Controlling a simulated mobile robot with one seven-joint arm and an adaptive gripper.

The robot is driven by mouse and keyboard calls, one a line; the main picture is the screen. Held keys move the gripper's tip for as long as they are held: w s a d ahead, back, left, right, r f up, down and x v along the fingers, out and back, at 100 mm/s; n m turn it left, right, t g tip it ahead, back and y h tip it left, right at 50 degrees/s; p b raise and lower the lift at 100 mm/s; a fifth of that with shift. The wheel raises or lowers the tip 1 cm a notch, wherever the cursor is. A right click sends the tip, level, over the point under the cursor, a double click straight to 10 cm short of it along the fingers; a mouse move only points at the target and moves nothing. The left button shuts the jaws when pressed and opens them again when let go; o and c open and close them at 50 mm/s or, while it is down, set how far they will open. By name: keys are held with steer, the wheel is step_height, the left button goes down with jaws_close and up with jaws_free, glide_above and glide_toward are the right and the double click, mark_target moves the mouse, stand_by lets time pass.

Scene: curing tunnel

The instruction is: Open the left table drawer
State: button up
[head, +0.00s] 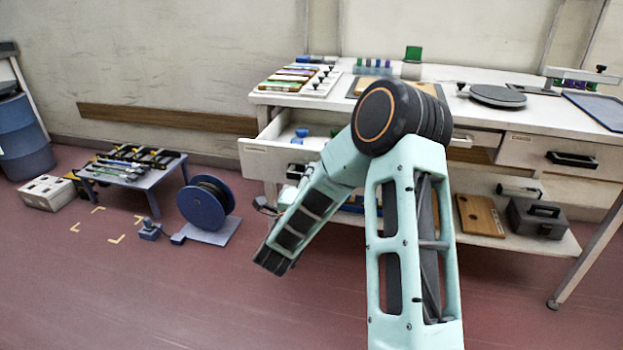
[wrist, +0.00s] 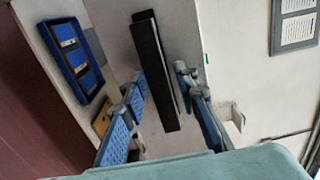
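The left table drawer (head: 262,158) is pulled out from the white table (head: 275,98) in the head view. Small blue and green items show inside it. Its black handle (wrist: 150,60) runs between my gripper's blue-padded fingers (wrist: 164,78) in the wrist view. In the head view, my forearm hides part of the drawer front and most of my gripper. A bit of the dark handle (head: 296,170) shows beside the forearm.
The right drawer (head: 532,152) is shut. A lower shelf holds a wooden board (head: 479,215) and a grey box (head: 537,217). A blue cable reel (head: 206,205) and a low blue tool table (head: 130,172) stand at left. The front floor is clear.

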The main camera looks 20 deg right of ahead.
steer(key=shift+o, duration=0.2)
steer(key=shift+s+a, duration=0.1)
steer(key=v, duration=1.1)
steer(key=shift+s+a, duration=0.2)
steer(key=shift+s, duration=0.1)
